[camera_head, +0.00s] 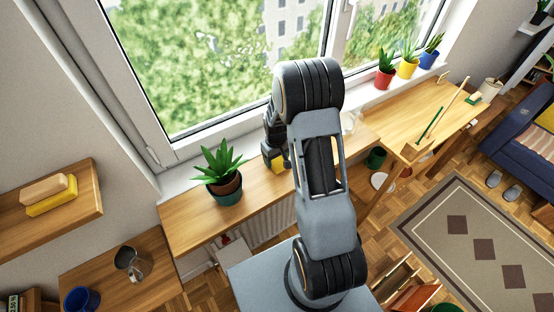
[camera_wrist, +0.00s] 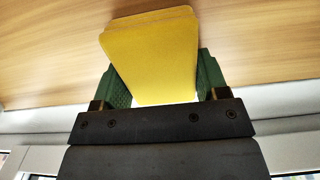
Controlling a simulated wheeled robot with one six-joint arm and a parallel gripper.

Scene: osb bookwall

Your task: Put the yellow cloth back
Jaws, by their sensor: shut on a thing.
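The yellow cloth (camera_wrist: 152,58) is a flat folded piece between the green finger pads of my gripper (camera_wrist: 155,88) in the wrist view. My gripper is shut on it. A wooden surface (camera_wrist: 45,50) fills the background there; I cannot tell if the cloth touches it. In the head view my gripper (camera_head: 276,163) is by the window over the wooden sill board (camera_head: 240,215), with a bit of yellow showing at its tip. My own arm hides part of the board.
A potted plant (camera_head: 224,178) stands on the board left of my gripper. A wall shelf (camera_head: 75,205) at left holds a beige block (camera_head: 43,189) on a yellow one (camera_head: 52,196). A metal mug (camera_head: 130,262) and blue cup (camera_head: 81,299) stand lower left. Several potted plants line the sill at right.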

